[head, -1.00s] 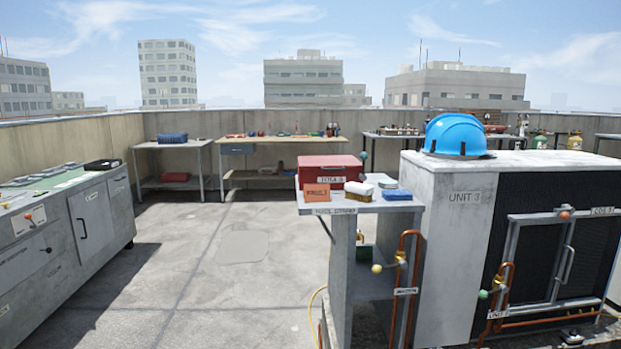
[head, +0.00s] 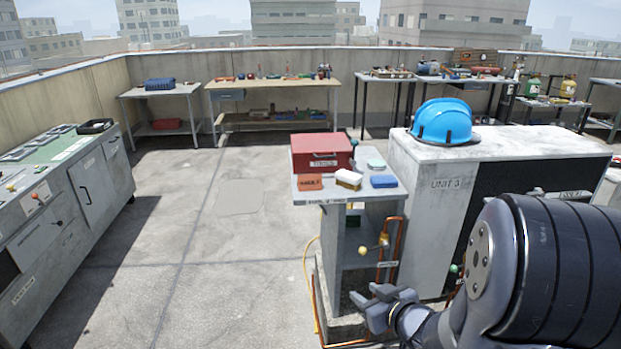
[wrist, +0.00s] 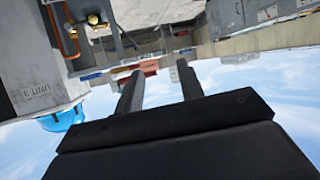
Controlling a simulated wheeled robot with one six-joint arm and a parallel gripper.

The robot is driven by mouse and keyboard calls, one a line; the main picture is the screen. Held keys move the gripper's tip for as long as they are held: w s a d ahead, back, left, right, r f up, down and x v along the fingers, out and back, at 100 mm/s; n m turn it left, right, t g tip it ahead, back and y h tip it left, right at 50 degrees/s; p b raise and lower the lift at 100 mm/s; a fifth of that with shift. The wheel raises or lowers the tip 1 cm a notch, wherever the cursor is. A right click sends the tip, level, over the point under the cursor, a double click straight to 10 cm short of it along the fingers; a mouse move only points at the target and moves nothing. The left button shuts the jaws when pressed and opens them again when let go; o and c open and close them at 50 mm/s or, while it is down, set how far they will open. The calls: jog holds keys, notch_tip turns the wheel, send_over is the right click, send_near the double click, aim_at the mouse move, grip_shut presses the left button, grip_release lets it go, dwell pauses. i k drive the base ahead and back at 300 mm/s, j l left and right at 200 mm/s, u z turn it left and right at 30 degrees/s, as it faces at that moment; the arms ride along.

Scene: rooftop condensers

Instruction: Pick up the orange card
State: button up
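The orange card (head: 310,182) stands at the front left of a small grey stand's top (head: 335,197), with dark lettering on its face. It is directly in front of a red toolbox (head: 320,152). My gripper (head: 372,303) is low in front of the stand, below its top and well apart from the card. In the wrist view my gripper (wrist: 160,75) has its two fingers spread with nothing between them.
A white-topped brush (head: 348,178), a blue block (head: 384,182) and a pale green round item (head: 376,163) share the stand top. A condenser with a blue hard hat (head: 444,122) stands right. Copper piping (head: 389,245) runs beside the stand. Open floor lies left.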

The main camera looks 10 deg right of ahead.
aim_at(307, 182)
jog(key=i+j+z, duration=0.35)
jog(key=i+j, duration=0.3)
jog(key=i, duration=0.15)
jog(key=i+j+z, duration=0.3)
jog(key=i+j, duration=0.35)
jog(key=j, duration=0.25)
